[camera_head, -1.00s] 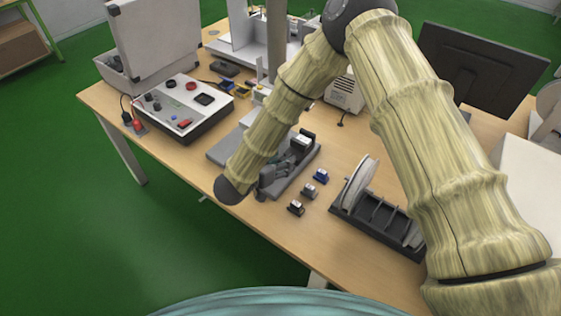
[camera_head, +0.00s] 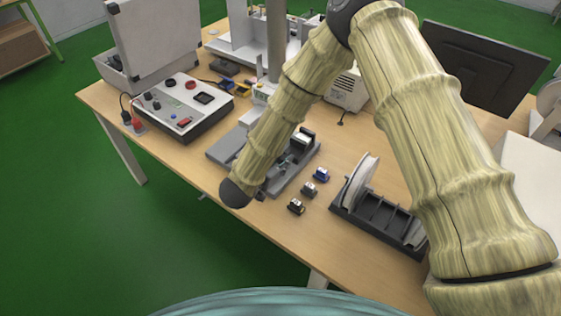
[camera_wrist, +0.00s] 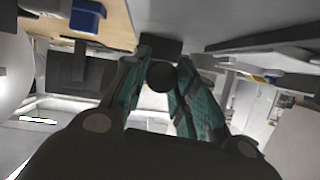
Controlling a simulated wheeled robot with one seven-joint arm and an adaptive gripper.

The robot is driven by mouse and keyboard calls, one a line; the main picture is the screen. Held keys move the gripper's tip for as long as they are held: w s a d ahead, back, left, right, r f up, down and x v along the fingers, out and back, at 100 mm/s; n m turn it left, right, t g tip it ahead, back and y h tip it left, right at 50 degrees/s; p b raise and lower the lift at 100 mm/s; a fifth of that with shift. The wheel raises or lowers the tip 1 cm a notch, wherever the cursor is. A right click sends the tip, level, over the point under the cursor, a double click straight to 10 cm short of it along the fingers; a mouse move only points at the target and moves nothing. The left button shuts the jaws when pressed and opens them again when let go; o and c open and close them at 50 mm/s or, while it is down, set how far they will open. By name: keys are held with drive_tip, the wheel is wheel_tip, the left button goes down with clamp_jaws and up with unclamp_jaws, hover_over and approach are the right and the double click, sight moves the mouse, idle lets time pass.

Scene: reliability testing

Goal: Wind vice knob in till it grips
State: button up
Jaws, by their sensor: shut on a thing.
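The vice (camera_head: 286,181) is a low dark grey body on the wooden table, lying partly behind my forearm in the head view. A small block (camera_head: 302,139) with a pale top stands at its far end; I cannot tell whether the jaws touch it. The round dark vice knob (camera_wrist: 160,77) shows in the wrist view between the teal finger pads. My gripper (camera_wrist: 164,62) is shut on the knob, one finger on each side. In the head view my arm hides most of the gripper and the knob.
Three small blocks, blue (camera_head: 321,174), grey (camera_head: 308,188) and black (camera_head: 295,206), stand just right of the vice. A dark rack (camera_head: 376,214) with a pale disc is further right. A control box (camera_head: 190,108) is at the left. The table's front edge is close.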

idle(0.3)
drive_tip(key=o, duration=1.1)
drive_tip(key=shift+c, duration=0.2)
drive_tip(key=v, duration=1.2)
